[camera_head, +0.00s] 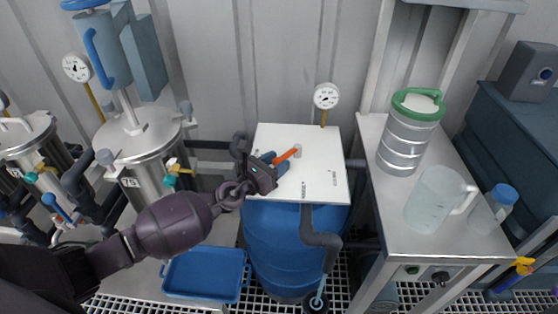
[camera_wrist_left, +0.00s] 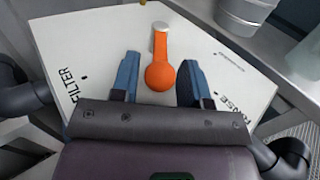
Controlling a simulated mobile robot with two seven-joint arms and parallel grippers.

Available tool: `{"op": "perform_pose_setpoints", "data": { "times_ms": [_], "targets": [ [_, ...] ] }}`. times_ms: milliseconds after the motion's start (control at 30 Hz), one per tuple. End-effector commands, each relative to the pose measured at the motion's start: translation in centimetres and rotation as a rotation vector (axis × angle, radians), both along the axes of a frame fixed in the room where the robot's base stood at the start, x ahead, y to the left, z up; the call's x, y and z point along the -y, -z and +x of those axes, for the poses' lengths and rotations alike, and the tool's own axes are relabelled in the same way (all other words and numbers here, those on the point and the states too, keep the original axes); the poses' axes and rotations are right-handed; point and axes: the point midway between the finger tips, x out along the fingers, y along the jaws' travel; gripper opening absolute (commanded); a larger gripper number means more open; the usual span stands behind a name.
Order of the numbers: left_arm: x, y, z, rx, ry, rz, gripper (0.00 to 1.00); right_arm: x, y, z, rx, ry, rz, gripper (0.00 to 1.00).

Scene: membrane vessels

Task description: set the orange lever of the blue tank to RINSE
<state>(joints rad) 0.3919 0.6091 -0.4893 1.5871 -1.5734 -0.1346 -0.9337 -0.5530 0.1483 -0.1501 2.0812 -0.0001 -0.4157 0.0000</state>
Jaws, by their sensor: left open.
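The blue tank (camera_head: 287,250) stands in the middle of the head view under a white top plate (camera_head: 318,160). The orange lever (camera_head: 287,156) lies on that plate, its round knob end toward my left gripper. In the left wrist view the lever (camera_wrist_left: 160,72) runs from a grey pivot at the far end to the knob, between the two fingers. My left gripper (camera_wrist_left: 158,82) is open, blue fingers on either side of the knob with gaps. The word FILTER is at left on the plate and RINSE at right; the lever points between them. My right gripper is not in view.
A steel bench (camera_head: 445,235) at right holds a green-rimmed steel canister (camera_head: 407,135), a clear jug (camera_head: 436,200) and a blue-capped bottle (camera_head: 492,209). A gauge (camera_head: 326,97) rises behind the plate. A steel vessel (camera_head: 143,165) and a blue tray (camera_head: 205,272) are at left.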

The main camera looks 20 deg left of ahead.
Motion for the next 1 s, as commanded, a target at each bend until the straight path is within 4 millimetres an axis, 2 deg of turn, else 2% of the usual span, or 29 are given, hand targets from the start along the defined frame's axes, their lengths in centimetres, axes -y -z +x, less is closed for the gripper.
{"op": "perform_pose_setpoints", "data": {
  "times_ms": [167,467,733,1000],
  "targets": [
    [0.40,0.01,0.95,0.000,0.000,0.000,0.41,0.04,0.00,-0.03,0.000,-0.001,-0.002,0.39],
    [0.44,0.01,1.05,-0.001,0.000,0.000,0.41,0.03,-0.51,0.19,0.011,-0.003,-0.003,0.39],
    [0.43,0.01,1.03,0.000,0.000,0.000,0.00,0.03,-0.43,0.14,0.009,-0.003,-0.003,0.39],
    [0.51,-0.12,1.01,0.001,-0.007,0.000,0.00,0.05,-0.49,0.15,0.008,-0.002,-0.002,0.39]
  ]
}}
